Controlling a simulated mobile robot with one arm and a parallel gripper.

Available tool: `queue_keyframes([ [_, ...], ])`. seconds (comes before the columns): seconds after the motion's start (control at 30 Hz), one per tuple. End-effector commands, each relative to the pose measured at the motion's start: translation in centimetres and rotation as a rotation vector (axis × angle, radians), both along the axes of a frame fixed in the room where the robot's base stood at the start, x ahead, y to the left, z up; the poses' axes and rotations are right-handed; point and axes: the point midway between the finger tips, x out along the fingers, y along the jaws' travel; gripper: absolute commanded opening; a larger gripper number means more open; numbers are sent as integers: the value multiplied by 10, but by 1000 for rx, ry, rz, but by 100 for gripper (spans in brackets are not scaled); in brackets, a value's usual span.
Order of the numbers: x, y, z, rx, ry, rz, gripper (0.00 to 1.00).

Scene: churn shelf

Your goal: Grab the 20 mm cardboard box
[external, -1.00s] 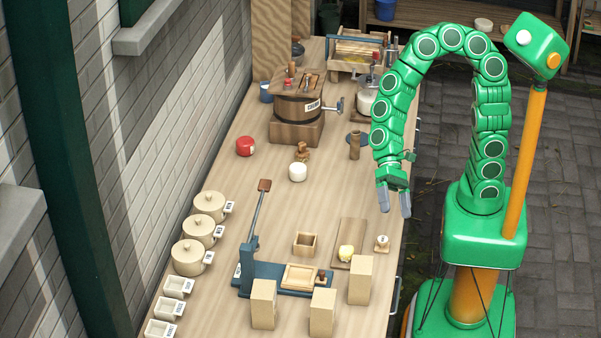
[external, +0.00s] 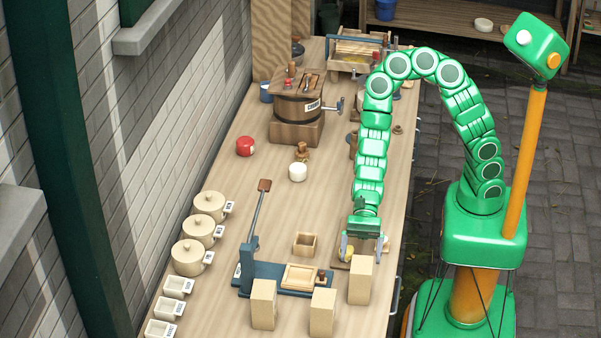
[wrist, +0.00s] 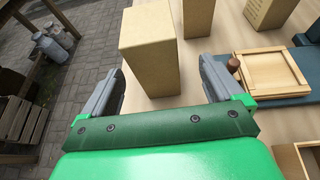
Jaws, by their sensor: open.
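Three tall tan cardboard boxes stand upright near the front of the bench: a right one (external: 360,283), a middle one (external: 322,314) and a left one (external: 263,306). I cannot read which is the 20 mm box. My gripper (external: 363,247) is open and empty, just behind the right box. In the wrist view the right box (wrist: 150,50) stands ahead, between the lines of my open fingers (wrist: 161,85) but beyond their tips. The middle box (wrist: 198,16) and the left box (wrist: 268,11), with unreadable print, stand farther off.
A blue press (external: 285,280) with a wooden tray (external: 300,275) lies left of my gripper. A small open wooden box (external: 306,243) is nearby. Lidded pots (external: 190,257) line the wall side. The bench's right edge is close to the right box.

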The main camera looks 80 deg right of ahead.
Motion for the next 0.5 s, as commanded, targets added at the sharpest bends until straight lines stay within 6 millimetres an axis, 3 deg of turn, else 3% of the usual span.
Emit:
queue_keyframes([
  [0.5,-4,27,-10,1,-1,3,94],
])
